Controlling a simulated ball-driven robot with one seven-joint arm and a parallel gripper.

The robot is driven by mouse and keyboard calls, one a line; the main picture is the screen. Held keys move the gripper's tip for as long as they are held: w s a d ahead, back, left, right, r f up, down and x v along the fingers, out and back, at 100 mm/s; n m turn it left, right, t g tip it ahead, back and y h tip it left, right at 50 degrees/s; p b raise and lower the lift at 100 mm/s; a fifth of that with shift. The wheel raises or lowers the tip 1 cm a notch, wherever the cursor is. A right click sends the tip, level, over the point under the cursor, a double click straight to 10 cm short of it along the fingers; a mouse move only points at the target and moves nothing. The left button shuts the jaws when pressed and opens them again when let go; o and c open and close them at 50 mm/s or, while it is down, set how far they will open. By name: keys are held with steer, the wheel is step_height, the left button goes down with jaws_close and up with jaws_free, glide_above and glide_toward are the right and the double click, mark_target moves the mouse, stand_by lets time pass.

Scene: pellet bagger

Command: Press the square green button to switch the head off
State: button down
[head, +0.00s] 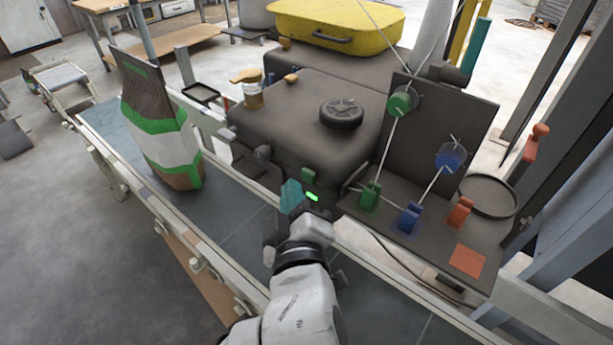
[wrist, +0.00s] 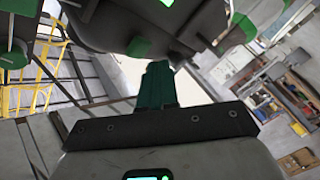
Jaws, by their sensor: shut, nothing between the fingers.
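A small dark green button (head: 308,175) shows on the machine's front, just up and right of my gripper in the head view. Its outline is too small there to tell clearly. A bright green light (head: 312,196) glows just below it. My gripper (head: 291,193) has teal fingers, shut and empty, over the conveyor side of the machine. In the wrist view the fingers (wrist: 157,78) point up at the machine's underside. A green blocky part (wrist: 138,46) is close above and left of the fingertips, and a lit green patch (wrist: 167,2) is at the top edge. I cannot tell whether anything touches.
A green-and-white bag (head: 163,140) stands on the conveyor (head: 235,218) at left. At right are a green lever (head: 370,196), a blue lever (head: 408,217) and an orange one (head: 460,212) on a dark panel. A dark machine body (head: 290,115) stands behind my gripper.

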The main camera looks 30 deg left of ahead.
stand_by(0.4)
steer(key=shift+w+p, duration=0.3)
steer(key=shift+w, duration=0.2)
steer(key=shift+w+d, duration=0.1)
steer(key=shift+w, duration=0.4)
stand_by(0.6)
steer(key=shift+s, duration=1)
steer(key=s+b, duration=0.1)
steer(key=s, duration=0.5)
steer(key=shift+a+b, duration=0.3)
steer(key=shift+b, duration=0.05)
